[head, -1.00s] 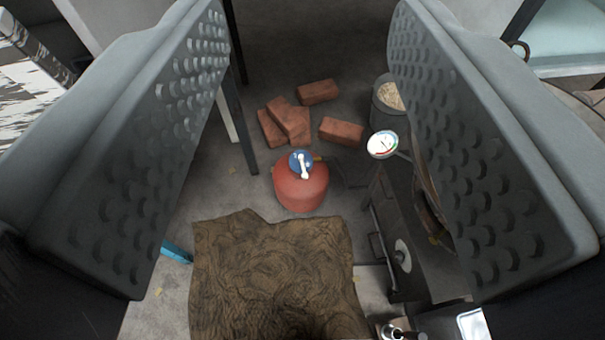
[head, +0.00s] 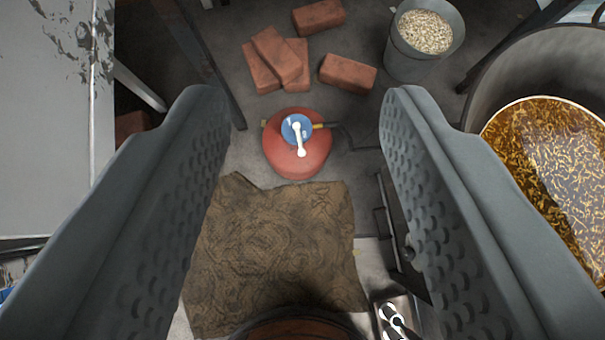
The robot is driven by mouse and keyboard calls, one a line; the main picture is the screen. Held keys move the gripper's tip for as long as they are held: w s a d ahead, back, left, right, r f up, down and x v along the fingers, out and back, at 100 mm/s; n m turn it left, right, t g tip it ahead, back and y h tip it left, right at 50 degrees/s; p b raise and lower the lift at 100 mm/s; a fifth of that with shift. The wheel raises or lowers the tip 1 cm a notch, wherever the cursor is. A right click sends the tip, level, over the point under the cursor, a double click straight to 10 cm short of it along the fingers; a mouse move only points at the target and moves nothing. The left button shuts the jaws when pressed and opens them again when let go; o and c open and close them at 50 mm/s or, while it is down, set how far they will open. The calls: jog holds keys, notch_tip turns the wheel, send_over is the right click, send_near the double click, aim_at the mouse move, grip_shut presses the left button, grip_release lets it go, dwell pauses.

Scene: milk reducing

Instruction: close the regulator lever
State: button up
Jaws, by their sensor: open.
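A red gas cylinder (head: 297,160) stands on the floor near the middle of the head view. On its top is a blue regulator (head: 291,122) with a white lever (head: 299,139). The lever points toward the bottom of the picture. A hose with a yellowish fitting leaves the regulator to the right. My gripper (head: 300,105) is wide open and empty, its two grey dimpled fingers on either side of the cylinder in the picture. The fingers appear well above the cylinder and not touching it.
A brown cloth (head: 270,245) lies below the cylinder. Several bricks (head: 348,72) and a bucket of pale chips (head: 420,45) are behind it. A large pot (head: 490,85) with golden contents stands right. A grey table (head: 60,130) is at left.

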jog(key=w+f+g, duration=0.3)
jog(key=w+f, duration=0.6)
jog(key=f, duration=0.3)
jog(key=g, duration=0.8)
send_over(302, 151)
notch_tip(302, 151, down, 33)
notch_tip(302, 151, down, 18)
jog(key=shift+r, duration=0.25)
grip_shut()
